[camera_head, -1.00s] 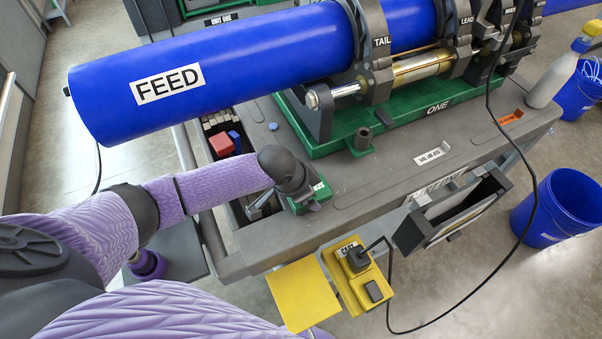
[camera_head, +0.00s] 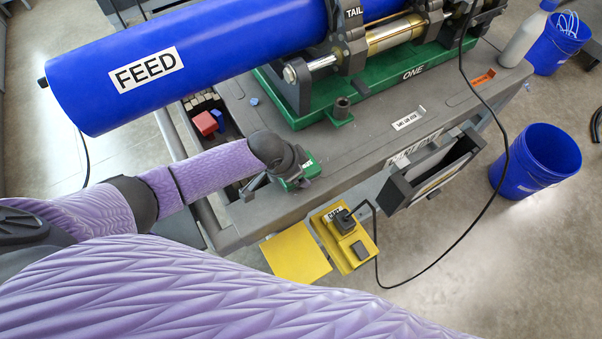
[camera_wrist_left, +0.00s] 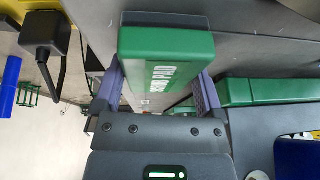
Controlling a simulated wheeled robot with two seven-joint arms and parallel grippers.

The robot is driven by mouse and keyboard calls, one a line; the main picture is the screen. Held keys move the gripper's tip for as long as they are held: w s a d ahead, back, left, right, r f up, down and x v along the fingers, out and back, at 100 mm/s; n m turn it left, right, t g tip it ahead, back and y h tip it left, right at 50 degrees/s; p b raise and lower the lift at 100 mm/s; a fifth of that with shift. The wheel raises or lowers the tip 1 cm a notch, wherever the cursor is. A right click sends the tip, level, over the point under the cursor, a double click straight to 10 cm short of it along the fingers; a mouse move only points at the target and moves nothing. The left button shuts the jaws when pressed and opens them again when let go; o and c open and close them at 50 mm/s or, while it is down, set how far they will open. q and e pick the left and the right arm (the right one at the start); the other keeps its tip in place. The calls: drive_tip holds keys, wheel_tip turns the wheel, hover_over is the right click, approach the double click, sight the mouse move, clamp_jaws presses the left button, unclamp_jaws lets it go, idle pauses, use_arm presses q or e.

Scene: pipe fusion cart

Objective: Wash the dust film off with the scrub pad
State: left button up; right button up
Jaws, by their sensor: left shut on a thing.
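My left gripper (camera_wrist_left: 155,95) is shut on a green block with a white label, which looks like the scrub pad (camera_wrist_left: 165,45). In the head view the pad (camera_head: 303,171) shows at the cart's front left edge, under my dark wrist, and the fingers are mostly hidden. I cannot tell whether the pad touches the cart top. The large blue pipe marked FEED (camera_head: 220,57) lies in the clamp marked TAIL (camera_head: 350,45), behind and above my left gripper. I cannot make out a dust film on it. My right gripper is not in view.
A yellow control box (camera_head: 345,238) and yellow plate (camera_head: 296,254) stick out at the cart's front, with a black cable running right. A dark open-topped holder (camera_head: 435,172) hangs beside them. A blue bucket (camera_head: 537,160) stands on the floor. A spray bottle (camera_head: 527,38) stands at the cart's right.

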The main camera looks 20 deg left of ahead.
sight(272, 129)
use_arm(q)
drive_tip(key=shift+w+a, duration=0.3)
drive_tip(key=shift+a, duration=0.05)
drive_tip(key=shift+w+a+f+b, duration=0.2)
drive_tip(key=shift+w+a+b, duration=0.6)
drive_tip(key=shift+w+a, duration=0.15)
drive_tip(key=shift+w+a+r, duration=0.1)
drive_tip(key=shift+w+a, duration=0.1)
drive_tip(key=shift+a, duration=0.1)
drive_tip(key=shift+w+a+b, duration=0.65)
drive_tip(key=shift+w+a, duration=0.05)
drive_tip(key=shift+a, duration=0.1)
drive_tip(key=shift+w+a, duration=0.35)
drive_tip(key=shift+a, duration=0.05)
drive_tip(key=shift+w+a+b, duration=0.1)
drive_tip(key=shift+b, duration=0.25)
drive_tip(key=shift+w+a+f+b, duration=0.2)
drive_tip(key=shift+w+a+b, duration=0.75)
drive_tip(key=shift+b, duration=0.2)
drive_tip(key=shift+w+a+r, duration=0.1)
drive_tip(key=shift+a, duration=0.2)
drive_tip(key=shift+w+a+b, duration=0.75)
drive_tip(key=shift+a+b, duration=0.05)
drive_tip(key=shift+b, duration=0.3)
drive_tip(key=shift+w+a+b, duration=0.3)
drive_tip(key=shift+a+b, duration=0.05)
drive_tip(key=shift+r, duration=0.15)
